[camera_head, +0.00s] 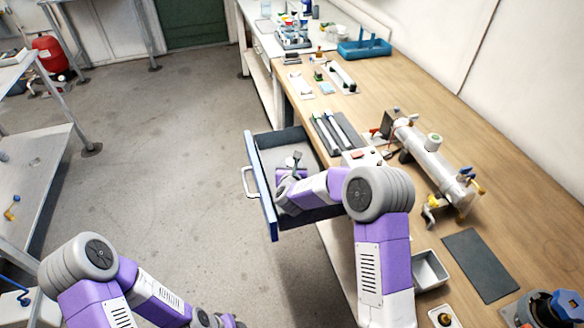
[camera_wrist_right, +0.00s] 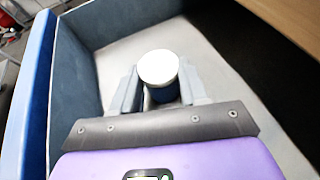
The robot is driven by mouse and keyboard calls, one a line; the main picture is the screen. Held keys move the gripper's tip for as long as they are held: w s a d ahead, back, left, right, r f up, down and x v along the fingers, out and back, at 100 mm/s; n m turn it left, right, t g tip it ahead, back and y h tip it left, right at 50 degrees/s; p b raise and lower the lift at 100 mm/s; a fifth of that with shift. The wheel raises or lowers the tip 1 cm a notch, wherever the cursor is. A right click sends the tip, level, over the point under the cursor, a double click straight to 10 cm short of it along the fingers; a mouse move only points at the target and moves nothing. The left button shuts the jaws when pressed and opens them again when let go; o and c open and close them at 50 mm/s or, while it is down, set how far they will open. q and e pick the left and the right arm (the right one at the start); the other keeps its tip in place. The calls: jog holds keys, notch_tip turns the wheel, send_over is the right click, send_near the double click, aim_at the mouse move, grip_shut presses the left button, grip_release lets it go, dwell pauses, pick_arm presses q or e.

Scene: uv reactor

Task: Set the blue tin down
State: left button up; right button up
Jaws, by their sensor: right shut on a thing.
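The blue tin (camera_wrist_right: 164,95) has a white lid (camera_wrist_right: 158,67) and a dark blue body. It stands upright between the fingers of my right gripper (camera_wrist_right: 158,84), which is shut on it. In the head view my right gripper (camera_head: 294,163) reaches into the open drawer (camera_head: 262,190), which has a blue front and grey inside. The drawer also shows in the wrist view (camera_wrist_right: 78,72). I cannot tell whether the tin touches the drawer floor. I cannot make out the tin in the head view. My left arm shows at the bottom left, its gripper out of frame.
The wooden bench (camera_head: 400,88) runs above the drawer. It carries a metal cylinder reactor (camera_head: 428,158), a dark mat (camera_head: 480,264), a metal tray (camera_head: 430,270) and a blue caddy (camera_head: 364,49). The floor left of the drawer is clear. Around the tin, the drawer floor looks bare.

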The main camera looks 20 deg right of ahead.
jog(key=shift+f, duration=0.15)
jog(key=o, duration=1.1)
jog(key=shift+s+a+r, duration=0.1)
jog(key=shift+s+r, duration=0.05)
jog(key=shift+r, duration=0.2)
jog(key=p+v, duration=0.1)
jog(key=v, duration=0.6)
jog(key=shift+s+f, duration=0.1)
